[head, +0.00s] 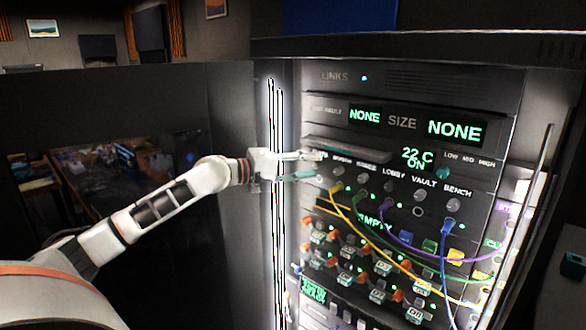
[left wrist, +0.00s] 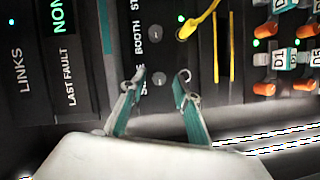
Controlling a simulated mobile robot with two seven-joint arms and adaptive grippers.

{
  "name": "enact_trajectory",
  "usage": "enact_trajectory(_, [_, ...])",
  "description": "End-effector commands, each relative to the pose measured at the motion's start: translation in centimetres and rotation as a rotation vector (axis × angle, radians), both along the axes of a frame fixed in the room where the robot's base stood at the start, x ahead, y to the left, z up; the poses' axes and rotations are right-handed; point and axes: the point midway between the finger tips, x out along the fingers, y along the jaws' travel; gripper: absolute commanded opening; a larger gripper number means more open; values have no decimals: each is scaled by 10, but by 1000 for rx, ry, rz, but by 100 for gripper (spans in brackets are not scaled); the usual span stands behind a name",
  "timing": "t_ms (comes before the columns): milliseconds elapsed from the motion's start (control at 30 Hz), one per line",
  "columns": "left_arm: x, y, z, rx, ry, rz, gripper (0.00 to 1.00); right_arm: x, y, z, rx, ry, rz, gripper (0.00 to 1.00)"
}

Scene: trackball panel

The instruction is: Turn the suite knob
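The panel (head: 400,80) stands at the right in the head view, with a row of small round grey knobs under name labels. My left gripper (head: 317,165) is at the left end of this row, its fingers pointing at the panel. In the left wrist view the suite knob (left wrist: 159,78) shows between the two open fingertips of my left gripper (left wrist: 161,76), with a gap on each side. Its label is partly covered by a finger; only the first letter reads clearly. The booth knob (left wrist: 155,33) is beside it. In the head view the gripper hides the suite knob. My right gripper is out of view.
Yellow cables (head: 345,208) and a blue cable (head: 443,260) hang below the knob row. Orange and teal connectors (head: 349,240) fill the lower panel. A grey bar (head: 345,148) juts out just above the knobs. A teal knob (head: 442,173) is further right.

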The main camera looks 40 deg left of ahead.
Motion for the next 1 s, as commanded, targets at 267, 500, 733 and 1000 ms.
enact_trajectory(267, [-26, 12, 1, 4, 5, -1, 31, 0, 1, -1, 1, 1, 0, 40])
enact_trajectory(500, [-45, 23, 3, 2, 3, 2, 31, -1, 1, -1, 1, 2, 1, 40])
enact_trajectory(733, [-59, 29, 4, -1, 5, 0, 31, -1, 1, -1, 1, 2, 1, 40])
enact_trajectory(1000, [-75, 37, 6, 0, 5, 0, 31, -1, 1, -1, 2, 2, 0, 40])
